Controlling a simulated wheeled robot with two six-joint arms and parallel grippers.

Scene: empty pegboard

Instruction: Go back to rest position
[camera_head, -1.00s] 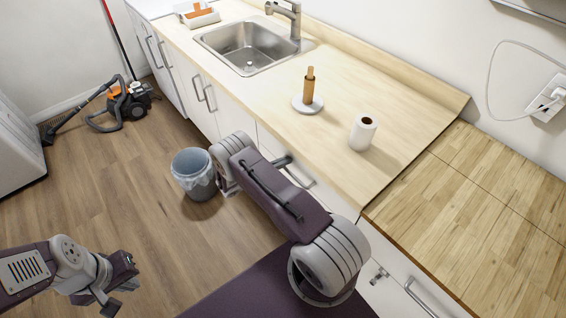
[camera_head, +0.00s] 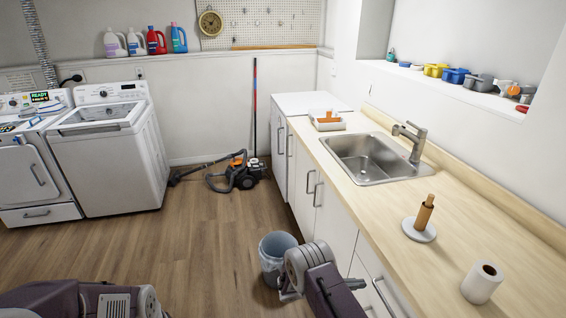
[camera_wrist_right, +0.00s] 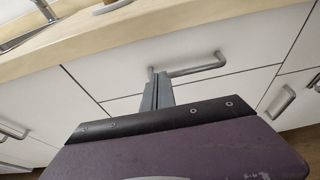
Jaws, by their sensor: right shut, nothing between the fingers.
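My right gripper (camera_wrist_right: 158,90) is shut and empty in the right wrist view. Its two fingers lie together in front of a white cabinet drawer with a bar handle (camera_wrist_right: 195,65), below the counter edge. I cannot tell whether they touch it. In the head view my right arm rises from the bottom centre beside the cabinet fronts, and a small dark part of the gripper (camera_head: 354,284) shows at the arm's right side. My left arm shows at the bottom left corner of the head view; its gripper is out of the picture.
A wooden counter (camera_head: 380,215) with a sink (camera_head: 367,158), a paper roll (camera_head: 482,282) and a holder (camera_head: 421,222) runs along the right. A bin (camera_head: 275,257) stands close by my right arm. A vacuum cleaner (camera_head: 240,172) and washer (camera_head: 110,150) are farther back. The middle floor is clear.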

